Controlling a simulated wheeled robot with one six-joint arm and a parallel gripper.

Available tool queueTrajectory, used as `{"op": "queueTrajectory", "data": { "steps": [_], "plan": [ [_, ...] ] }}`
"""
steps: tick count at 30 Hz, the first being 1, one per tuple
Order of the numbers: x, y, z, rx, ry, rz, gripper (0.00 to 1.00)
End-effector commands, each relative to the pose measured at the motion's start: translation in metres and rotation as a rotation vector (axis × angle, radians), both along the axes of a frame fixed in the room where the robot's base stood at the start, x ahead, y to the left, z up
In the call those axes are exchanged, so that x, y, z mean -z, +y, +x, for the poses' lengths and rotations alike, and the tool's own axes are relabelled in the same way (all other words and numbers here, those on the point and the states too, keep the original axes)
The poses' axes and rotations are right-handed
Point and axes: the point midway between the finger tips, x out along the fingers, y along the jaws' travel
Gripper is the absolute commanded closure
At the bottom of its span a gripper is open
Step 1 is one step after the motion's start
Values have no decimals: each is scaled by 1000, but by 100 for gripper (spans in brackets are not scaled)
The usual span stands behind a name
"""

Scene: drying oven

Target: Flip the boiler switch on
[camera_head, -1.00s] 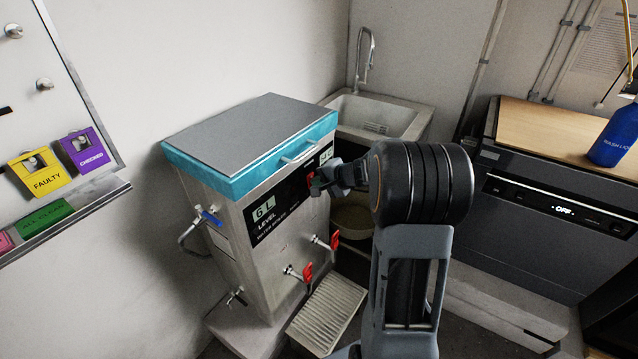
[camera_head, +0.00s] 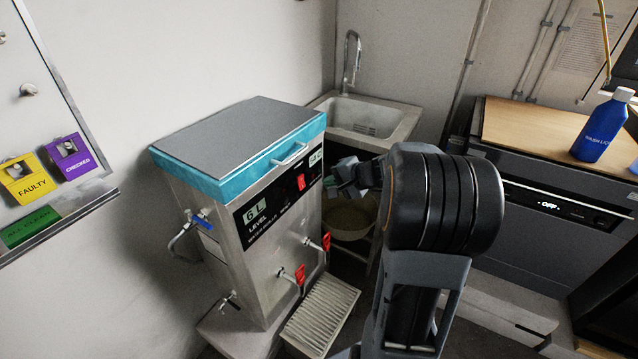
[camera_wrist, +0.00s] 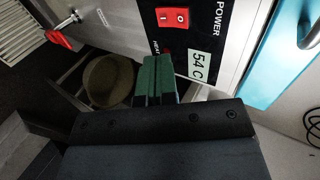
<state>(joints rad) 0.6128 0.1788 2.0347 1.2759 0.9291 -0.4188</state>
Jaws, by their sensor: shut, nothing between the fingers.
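The boiler (camera_head: 245,215) is a steel box with a teal-edged lid, left of centre in the head view. Its red rocker power switch (camera_head: 301,182) sits on the black front panel. In the wrist view the switch (camera_wrist: 172,17) shows I and O marks beside the word POWER; I cannot tell which side is pressed. My gripper (camera_head: 338,179) is shut and empty, just right of the panel and apart from the switch. In the wrist view its closed green-grey fingers (camera_wrist: 157,68) are below the switch, by a 54 C display (camera_wrist: 199,66), partly covering the HEAT label.
Two red-handled taps (camera_head: 299,274) stick out from the boiler's front above a slatted drip tray (camera_head: 322,312). A sink (camera_head: 372,112) stands behind, with a round bin (camera_head: 350,215) below. A dark appliance (camera_head: 540,205) with a blue bottle (camera_head: 604,128) on top stands at right.

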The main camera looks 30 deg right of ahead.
Motion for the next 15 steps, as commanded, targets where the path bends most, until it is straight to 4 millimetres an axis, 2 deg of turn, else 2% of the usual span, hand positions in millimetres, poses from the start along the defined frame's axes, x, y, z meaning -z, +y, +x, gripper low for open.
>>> {"op": "queueTrajectory", "data": {
  "steps": [1,6,15],
  "plan": [
    [-8,-4,-7,2,-2,-2,100],
    [-22,-14,-25,-1,0,-1,100],
    [-33,-24,-40,0,1,-1,100]
  ]
}}
